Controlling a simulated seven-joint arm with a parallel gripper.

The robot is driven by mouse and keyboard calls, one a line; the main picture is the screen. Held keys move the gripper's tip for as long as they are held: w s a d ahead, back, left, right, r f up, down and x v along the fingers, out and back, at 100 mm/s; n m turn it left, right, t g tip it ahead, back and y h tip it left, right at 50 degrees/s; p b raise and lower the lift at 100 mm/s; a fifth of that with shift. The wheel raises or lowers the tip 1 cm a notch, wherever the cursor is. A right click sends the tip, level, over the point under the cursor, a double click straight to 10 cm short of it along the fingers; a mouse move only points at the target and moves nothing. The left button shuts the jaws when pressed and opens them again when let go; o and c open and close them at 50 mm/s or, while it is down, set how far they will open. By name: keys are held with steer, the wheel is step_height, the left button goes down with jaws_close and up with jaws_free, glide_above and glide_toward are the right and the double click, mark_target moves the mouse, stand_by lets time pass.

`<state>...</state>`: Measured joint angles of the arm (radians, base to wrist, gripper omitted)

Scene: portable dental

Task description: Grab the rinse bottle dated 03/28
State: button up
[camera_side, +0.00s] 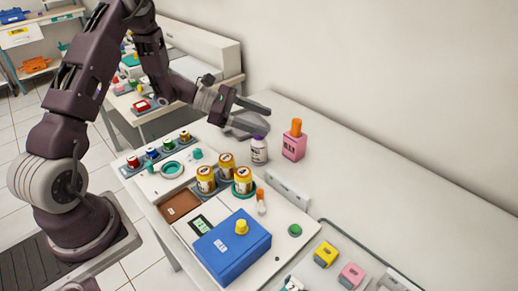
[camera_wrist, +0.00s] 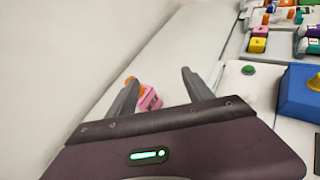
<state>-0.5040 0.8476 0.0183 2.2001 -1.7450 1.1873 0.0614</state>
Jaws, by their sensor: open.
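A pink square bottle with an orange cap (camera_side: 294,147) stands on the white counter in the side view. Left of it stands a white bottle with a purple cap (camera_side: 259,152). No date is readable on either, so I cannot tell which is marked 03/28. My gripper (camera_side: 267,118) is open and empty, above and behind the purple-capped bottle in the side view. In the wrist view, the pink bottle (camera_wrist: 150,100) shows beyond my open fingers (camera_wrist: 160,76), partly hidden by the left finger. The purple-capped bottle is not visible there.
A blue box with a yellow knob (camera_side: 232,250) sits nearer the camera. A small orange-and-white item (camera_side: 261,200) stands between. The counter right of the pink bottle is clear up to the wall.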

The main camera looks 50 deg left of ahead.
mark_target(259, 147)
steer(key=w+a+f+n+t+y, duration=0.1)
steer(key=a+f+n+t+y, duration=0.1)
steer(key=a+f+n, duration=0.5)
steer(key=w+d+f, duration=0.1)
steer(key=w+d+f+m, duration=0.1)
steer(key=w+d, duration=0.1)
steer(key=w+d+f+m, duration=0.1)
steer(key=shift+w+d+f+y, duration=0.25)
steer(key=shift+w+d+y, duration=0.05)
steer(key=shift+w+d, duration=0.1)
jaws_close()
